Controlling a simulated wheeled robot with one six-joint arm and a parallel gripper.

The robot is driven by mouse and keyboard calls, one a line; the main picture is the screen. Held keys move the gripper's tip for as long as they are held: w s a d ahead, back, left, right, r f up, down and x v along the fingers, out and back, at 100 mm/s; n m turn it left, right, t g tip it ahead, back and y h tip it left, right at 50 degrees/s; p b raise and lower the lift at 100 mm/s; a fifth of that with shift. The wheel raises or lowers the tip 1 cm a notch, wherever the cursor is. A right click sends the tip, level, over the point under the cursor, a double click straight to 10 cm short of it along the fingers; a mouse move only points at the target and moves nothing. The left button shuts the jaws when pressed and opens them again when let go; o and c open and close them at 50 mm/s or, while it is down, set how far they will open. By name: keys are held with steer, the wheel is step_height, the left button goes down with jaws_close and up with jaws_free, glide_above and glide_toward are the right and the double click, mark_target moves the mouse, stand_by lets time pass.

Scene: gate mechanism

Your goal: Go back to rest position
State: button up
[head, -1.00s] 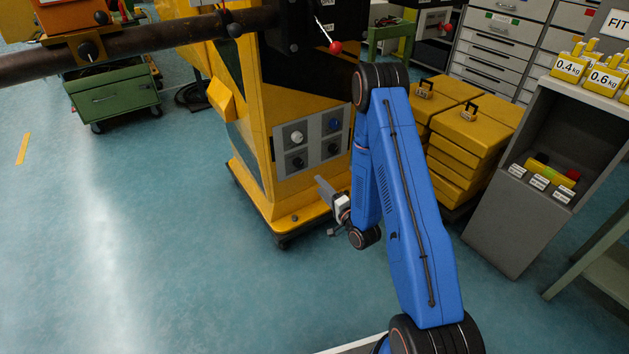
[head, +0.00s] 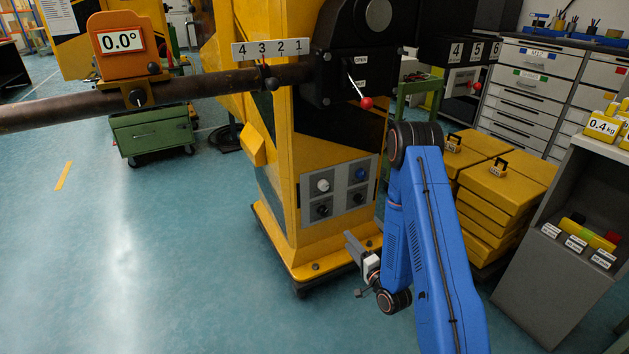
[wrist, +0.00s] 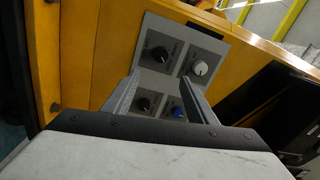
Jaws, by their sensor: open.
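My gripper (head: 357,262) hangs low in front of the yellow gate cabinet (head: 285,225) in the head view, with my blue arm folded above it. In the wrist view my gripper (wrist: 158,95) is open, its two fingers apart and nothing between them. Beyond the fingers is the grey knob panel (wrist: 185,40), with a white knob (wrist: 200,68), a blue knob (wrist: 178,112) and two black knobs. The gripper is apart from the panel. The panel also shows in the head view (head: 341,190), above the gripper.
A dark boom (head: 215,85) carries an orange box reading 0.0° (head: 117,45). A red-tipped lever (head: 366,102) is on the black housing. Yellow stacked weights (head: 500,200) and a grey stand (head: 560,265) lie right. Open blue floor (head: 150,270) is at left.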

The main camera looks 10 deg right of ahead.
steer(key=w+r+n+g+h, duration=0.25)
steer(key=w+r+n, duration=0.2)
steer(key=r, duration=0.65)
steer(key=s+d+r+n+g+h, duration=0.35)
steer(key=s+r, duration=0.55)
steer(key=r, duration=0.3)
steer(key=s+r+n+g, duration=0.1)
steer(key=s+r+g, duration=0.1)
steer(key=s, duration=1)
steer(key=s+a+r+n+g, duration=0.1)
steer(key=s+r, duration=0.4)
steer(key=s, duration=0.7)
steer(key=s+a+r+n+g, duration=0.1)
steer(key=s+r+n+g, duration=0.1)
steer(key=s, duration=1)
steer(key=shift+r+g, duration=0.9)
steer(key=shift+g, duration=0.1)
